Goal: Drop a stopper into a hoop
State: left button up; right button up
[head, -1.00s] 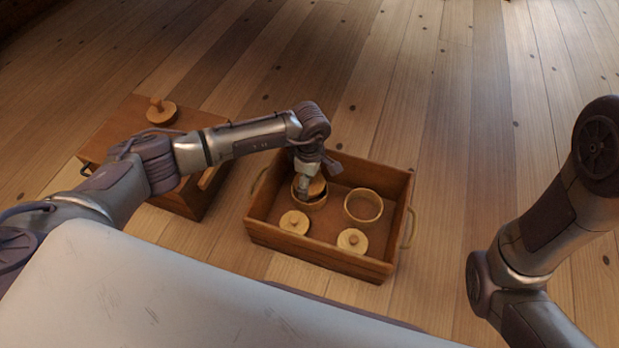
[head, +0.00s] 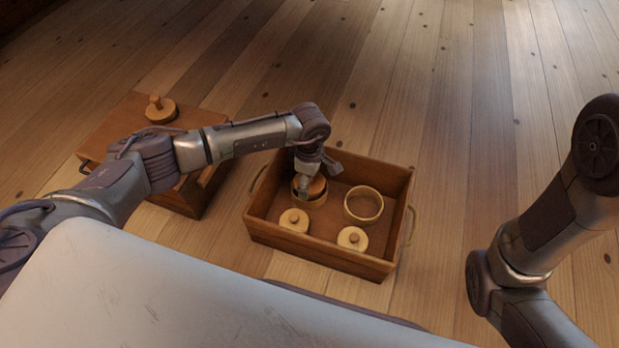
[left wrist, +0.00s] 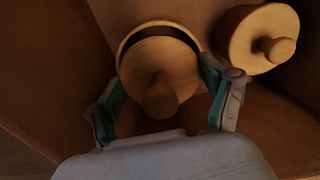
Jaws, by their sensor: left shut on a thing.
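A wooden crate (head: 270,237) stands on the floor with two hoops in it. My left gripper (head: 305,187) reaches down into its back left part and is shut on a round wooden stopper (head: 317,186). The left wrist view shows this stopper (left wrist: 150,70) with its knob, between the two fingers (left wrist: 165,103). The stopper is at the mouth of the left hoop (head: 311,203), whose rim (left wrist: 133,36) shows past a dark gap. How deep it sits is unclear. The right hoop (head: 363,219) is empty. My right gripper is out of view.
Two more stoppers lie in the crate, at the front left (head: 294,220) and front right (head: 352,239). Another stopper (head: 160,110) rests on a wooden box (head: 115,137) to the left. The floor behind the crate is clear.

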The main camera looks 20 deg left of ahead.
pick_arm(q)
jog(key=o, duration=1.1)
jog(key=shift+r, duration=0.2)
jog(key=shift+r+p, duration=0.65)
jog(key=shift+p, duration=0.05)
